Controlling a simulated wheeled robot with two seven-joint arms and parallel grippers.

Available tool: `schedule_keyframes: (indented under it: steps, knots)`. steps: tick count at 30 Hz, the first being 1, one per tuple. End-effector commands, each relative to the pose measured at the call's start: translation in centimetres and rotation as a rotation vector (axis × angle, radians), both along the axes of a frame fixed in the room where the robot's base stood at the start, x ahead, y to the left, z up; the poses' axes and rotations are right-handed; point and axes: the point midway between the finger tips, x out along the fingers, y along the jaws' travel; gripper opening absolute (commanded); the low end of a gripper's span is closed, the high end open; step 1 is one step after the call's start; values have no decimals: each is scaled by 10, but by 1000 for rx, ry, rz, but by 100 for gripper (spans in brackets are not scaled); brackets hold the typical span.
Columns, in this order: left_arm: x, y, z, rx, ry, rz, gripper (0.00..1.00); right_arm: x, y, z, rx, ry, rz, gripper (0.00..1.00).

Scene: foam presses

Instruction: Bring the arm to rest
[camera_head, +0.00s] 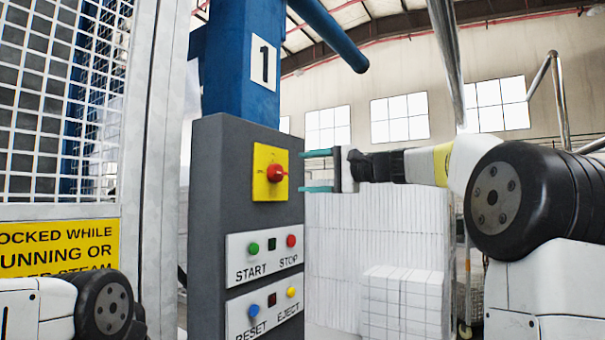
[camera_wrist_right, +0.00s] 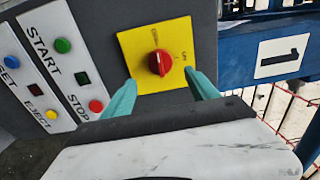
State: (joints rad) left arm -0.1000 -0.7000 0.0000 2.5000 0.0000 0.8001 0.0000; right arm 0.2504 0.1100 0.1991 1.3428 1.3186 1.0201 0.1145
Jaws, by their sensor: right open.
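My right gripper (camera_head: 318,172) is open and empty, with teal fingers pointing left toward the grey control box (camera_head: 215,205). In the right wrist view its two fingers (camera_wrist_right: 162,92) stand apart below the red rotary knob (camera_wrist_right: 158,62) on its yellow plate (camera_wrist_right: 132,45). The knob (camera_head: 275,173) also shows in the head view, left of the fingertips and apart from them. My right arm reaches in from the right. Part of my left arm shows at the lower left, but its gripper is out of view.
Below the knob are panels with START (camera_head: 254,247), STOP (camera_head: 291,240), RESET (camera_head: 255,311) and EJECT (camera_head: 291,291) buttons. A mesh guard (camera_head: 60,100) stands at left. White foam blocks (camera_head: 400,295) are stacked behind my gripper. Metal rails (camera_head: 447,60) rise at right.

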Motion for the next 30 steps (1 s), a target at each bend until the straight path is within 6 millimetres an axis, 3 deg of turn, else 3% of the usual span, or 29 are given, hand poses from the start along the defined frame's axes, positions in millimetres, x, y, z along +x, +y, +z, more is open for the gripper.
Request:
schedule_keyframes:
  steps: [8,11,14,19,24,30]
  knots:
    - [0,0,0,0,0,0,0,-2,2,-2,-10,2,0,68]
    - [0,0,0,0,0,0,0,-16,10,-20,-84,15,-3,68]
    - [0,0,0,0,0,0,0,-48,20,-61,-244,44,-11,68]
    - [0,0,0,0,0,0,0,-129,13,-160,-613,75,-13,68]
    - [0,0,0,0,0,0,0,-212,-19,-254,-960,68,20,68]
    - [0,0,0,0,0,0,0,-286,-59,-339,-1266,22,89,68]
